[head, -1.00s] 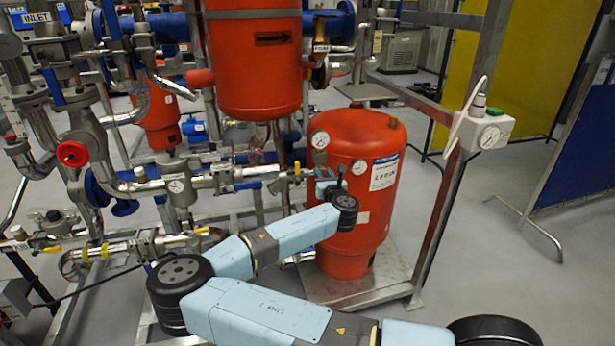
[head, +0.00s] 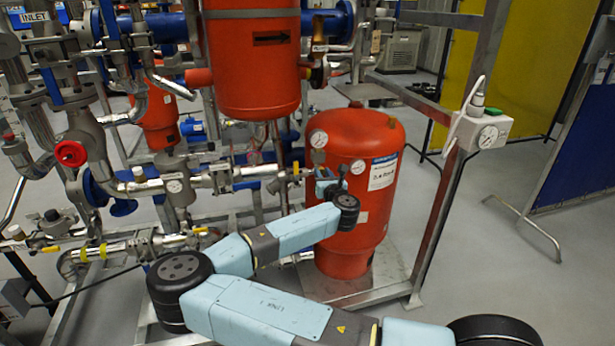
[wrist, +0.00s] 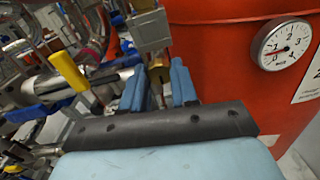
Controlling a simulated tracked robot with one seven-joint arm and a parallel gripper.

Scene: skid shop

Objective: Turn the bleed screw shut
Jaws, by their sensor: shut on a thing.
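The bleed screw (wrist: 158,70) shows in the wrist view as a small brass piece below a square metal block (wrist: 150,30). My gripper (wrist: 158,84) has a blue finger on each side of it and is shut on it. The fingers and the dark gripper body hide the lower part of the screw, so I cannot tell how far it is turned.
A round gauge (wrist: 287,43) sits close to the right of my gripper, in front of the red vessel. A yellow lever handle (wrist: 68,70) and pipes are at left.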

